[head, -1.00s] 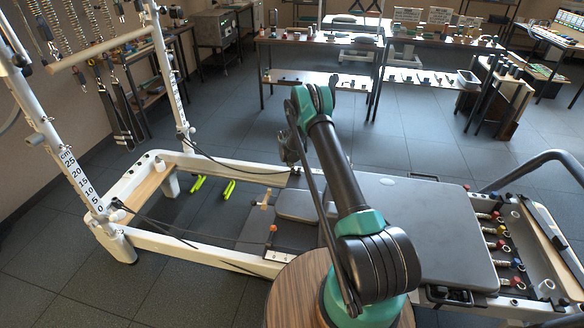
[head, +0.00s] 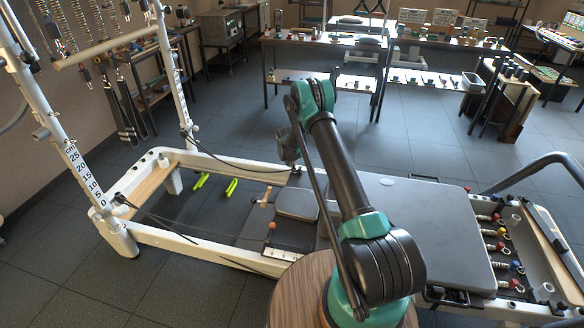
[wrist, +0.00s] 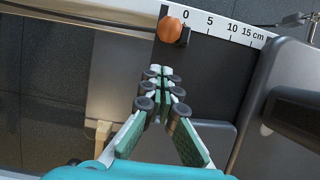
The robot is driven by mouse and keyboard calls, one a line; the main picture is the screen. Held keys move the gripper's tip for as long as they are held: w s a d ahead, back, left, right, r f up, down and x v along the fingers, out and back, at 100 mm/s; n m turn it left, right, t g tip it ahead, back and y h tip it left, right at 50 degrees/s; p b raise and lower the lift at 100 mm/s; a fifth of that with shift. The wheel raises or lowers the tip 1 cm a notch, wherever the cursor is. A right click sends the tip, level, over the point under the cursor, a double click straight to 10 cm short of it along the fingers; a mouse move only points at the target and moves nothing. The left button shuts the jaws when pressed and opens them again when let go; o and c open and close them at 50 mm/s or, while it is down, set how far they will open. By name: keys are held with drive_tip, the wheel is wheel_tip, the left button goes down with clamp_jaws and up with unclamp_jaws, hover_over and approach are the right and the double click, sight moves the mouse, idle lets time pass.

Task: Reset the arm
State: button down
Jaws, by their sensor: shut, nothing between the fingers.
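My arm (head: 335,160) rises from a round wooden-topped stand and folds at a teal elbow, in the middle of the head view. Its far end hangs down behind the upper link, over the reformer, and the fingers cannot be made out there. In the wrist view my gripper (wrist: 160,76) is shut, its green-and-white fingers together with nothing between them. It points toward a dark plate with a centimetre scale (wrist: 225,28). An orange knob (wrist: 170,29) is just beyond the fingertips, apart from them as far as I can tell.
The reformer's white frame (head: 195,245) surrounds the arm's far end, with a grey carriage pad (head: 430,225) at the right. White upright posts (head: 78,165) stand at the left. Tables with small items (head: 325,42) stand at the back. Grey floor (head: 430,130) lies clear between.

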drive_tip(key=s+d+r+m, duration=0.2)
drive_tip(key=s+r+m, duration=0.2)
drive_tip(key=r, duration=0.6)
drive_tip(key=s+d+r+m, duration=0.2)
drive_tip(key=s+r+m, duration=0.15)
drive_tip(key=r, duration=0.65)
drive_tip(key=s+d+r+m, duration=0.2)
drive_tip(key=s+r+m, duration=0.25)
drive_tip(key=s, duration=0.25)
drive_tip(key=s+d+r+m, duration=0.2)
drive_tip(key=s+r+m, duration=0.1)
drive_tip(key=s+r, duration=0.3)
drive_tip(key=s+d+m, duration=0.1)
drive_tip(key=s+m, duration=0.7)
drive_tip(key=s, duration=0.9)
drive_tip(key=s+d+f+m+y, duration=0.1)
drive_tip(key=s+d+m, duration=0.1)
drive_tip(key=s+m, duration=0.7)
drive_tip(key=s, duration=0.8)
